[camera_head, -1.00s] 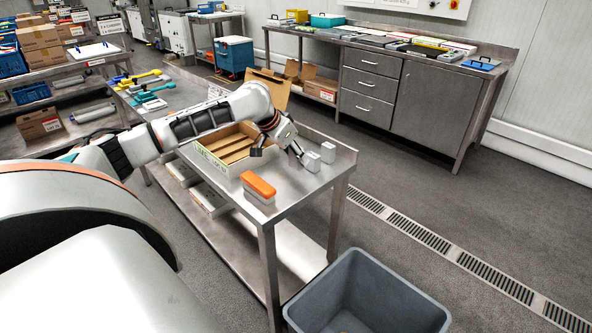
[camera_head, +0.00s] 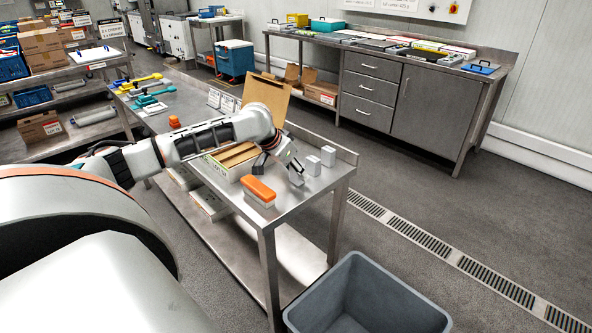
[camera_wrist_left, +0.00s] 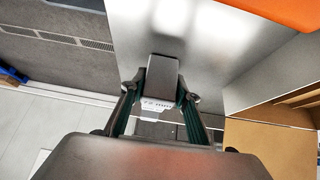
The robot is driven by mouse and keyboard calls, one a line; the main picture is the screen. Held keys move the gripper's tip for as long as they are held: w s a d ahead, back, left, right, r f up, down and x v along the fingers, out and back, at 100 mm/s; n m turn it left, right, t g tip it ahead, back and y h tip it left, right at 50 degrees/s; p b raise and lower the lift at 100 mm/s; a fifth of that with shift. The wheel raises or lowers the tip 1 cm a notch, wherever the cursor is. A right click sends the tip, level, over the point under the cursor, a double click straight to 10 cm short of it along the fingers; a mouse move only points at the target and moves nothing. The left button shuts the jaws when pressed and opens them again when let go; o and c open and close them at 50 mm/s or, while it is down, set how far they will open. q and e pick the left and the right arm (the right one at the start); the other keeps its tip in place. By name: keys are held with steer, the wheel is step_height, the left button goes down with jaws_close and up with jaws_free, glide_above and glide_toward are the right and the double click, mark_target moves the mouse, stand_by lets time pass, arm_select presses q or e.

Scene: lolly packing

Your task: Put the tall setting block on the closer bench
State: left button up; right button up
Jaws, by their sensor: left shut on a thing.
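In the left wrist view the gripper (camera_wrist_left: 160,92) is shut on a grey setting block (camera_wrist_left: 162,72) with a white label reading about "72 mm". Its fingers grip the block on two sides, above or at the steel top; I cannot tell whether it touches. In the head view the held block is hard to tell from the fingers. My right gripper is not in view.
An orange-topped box (camera_head: 259,190) stands near the bench's front edge, with an open compartmented carton (camera_head: 224,172) behind it. A grey bin (camera_head: 370,300) is on the floor in front. A long steel bench with drawers (camera_head: 368,90) is along the back wall.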

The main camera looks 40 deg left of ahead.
arm_select(q)
steer(key=shift+p, duration=0.3)
steer(key=o, duration=1.3)
steer(key=shift+f, duration=0.1)
steer(key=shift+c, duration=0.2)
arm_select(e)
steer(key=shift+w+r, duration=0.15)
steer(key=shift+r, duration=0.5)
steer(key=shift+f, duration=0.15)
arm_select(q)
steer(key=shift+s+f+b, duration=0.1)
steer(key=shift+b, duration=0.9)
steer(key=p+v, duration=0.2)
steer(key=v, duration=1)
steer(key=shift+r, duration=0.25)
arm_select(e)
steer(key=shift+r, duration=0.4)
